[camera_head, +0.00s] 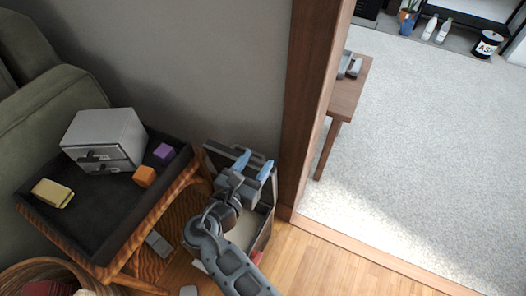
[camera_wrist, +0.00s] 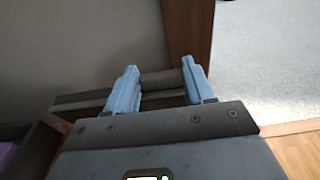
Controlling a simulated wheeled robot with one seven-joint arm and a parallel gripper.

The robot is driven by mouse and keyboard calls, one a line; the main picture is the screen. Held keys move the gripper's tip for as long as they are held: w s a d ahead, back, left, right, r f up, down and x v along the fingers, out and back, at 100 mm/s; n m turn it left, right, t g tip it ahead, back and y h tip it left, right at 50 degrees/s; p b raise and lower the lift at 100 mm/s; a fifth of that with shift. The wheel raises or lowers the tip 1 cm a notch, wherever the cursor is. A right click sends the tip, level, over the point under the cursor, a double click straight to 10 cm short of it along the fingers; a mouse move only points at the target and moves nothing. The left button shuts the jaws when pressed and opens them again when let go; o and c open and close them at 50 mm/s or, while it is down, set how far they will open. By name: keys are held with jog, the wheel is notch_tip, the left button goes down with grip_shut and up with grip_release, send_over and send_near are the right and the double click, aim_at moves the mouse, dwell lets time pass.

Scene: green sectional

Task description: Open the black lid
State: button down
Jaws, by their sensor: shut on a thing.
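The black lid (camera_head: 219,157) belongs to a dark box (camera_head: 265,238) standing on the floor between the table and the wooden door frame. The lid is raised and steeply tilted near the wall, and the box's pale inside shows below it. My gripper (camera_head: 253,165) is at the lid's upper part, its two blue fingers on either side of it. In the wrist view, my gripper (camera_wrist: 160,85) has a dark cylindrical piece between its fingers, and the lid's dark edge (camera_wrist: 78,104) runs behind them. My arm hides part of the box.
A wooden table with a dark tray top (camera_head: 95,212) stands close on the left, bearing a grey drawer box (camera_head: 105,138), an orange cube (camera_head: 145,177), a purple cube (camera_head: 163,152) and a yellow block (camera_head: 52,193). The door frame (camera_head: 312,100) is close on the right.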

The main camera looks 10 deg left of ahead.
jog(key=shift+s+a+f, duration=0.1)
jog(key=shift+s, duration=0.25)
jog(key=shift+c, duration=2)
grip_release()
jog(key=f+p+v, duration=0.1)
jog(key=v, duration=0.6)
jog(key=shift+s+r+p, duration=0.3)
jog(key=shift+s+r, duration=0.05)
jog(key=shift+r, duration=0.1)
jog(key=shift+a, duration=0.1)
